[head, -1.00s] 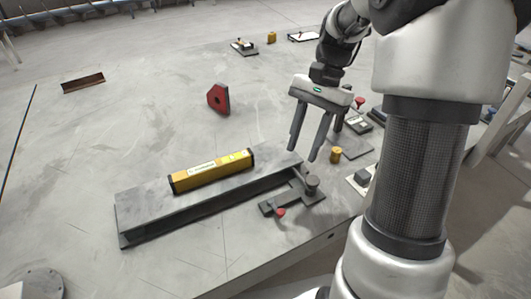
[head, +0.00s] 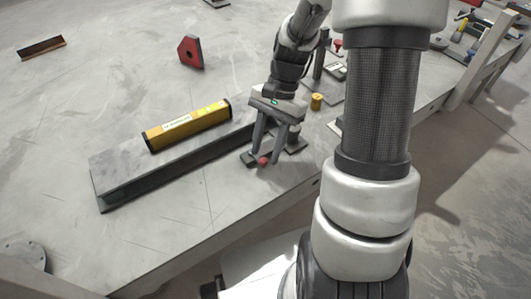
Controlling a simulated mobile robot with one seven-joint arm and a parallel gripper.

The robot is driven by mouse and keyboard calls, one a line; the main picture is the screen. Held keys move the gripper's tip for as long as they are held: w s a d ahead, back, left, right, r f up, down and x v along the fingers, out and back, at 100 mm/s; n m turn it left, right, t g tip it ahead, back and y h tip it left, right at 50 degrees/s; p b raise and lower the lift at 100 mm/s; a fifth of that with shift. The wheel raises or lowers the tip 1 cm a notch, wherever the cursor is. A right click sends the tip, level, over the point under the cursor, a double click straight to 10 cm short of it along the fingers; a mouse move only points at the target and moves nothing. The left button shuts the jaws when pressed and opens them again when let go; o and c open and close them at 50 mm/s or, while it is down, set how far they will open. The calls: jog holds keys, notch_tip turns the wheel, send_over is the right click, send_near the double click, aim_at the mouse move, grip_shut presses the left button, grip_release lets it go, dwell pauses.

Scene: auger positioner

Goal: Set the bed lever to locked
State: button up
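My gripper (head: 266,157) points down over this mechanism. I cannot tell whether either finger touches the knob or the lever arm. The fingers hide most of the lever arm. A grey round post (head: 294,130) shows just behind the right finger.
A yellow spirit level (head: 188,126) lies on the beam. A red magnet-like block (head: 190,52) and a rusty angle bar (head: 41,47) lie farther back. A small yellow cylinder (head: 316,101) stands right of my gripper. The table's front edge runs close by.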

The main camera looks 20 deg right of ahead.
jog(key=shift+s+a+f, duration=0.2)
jog(key=shift+f, duration=0.4)
grip_shut()
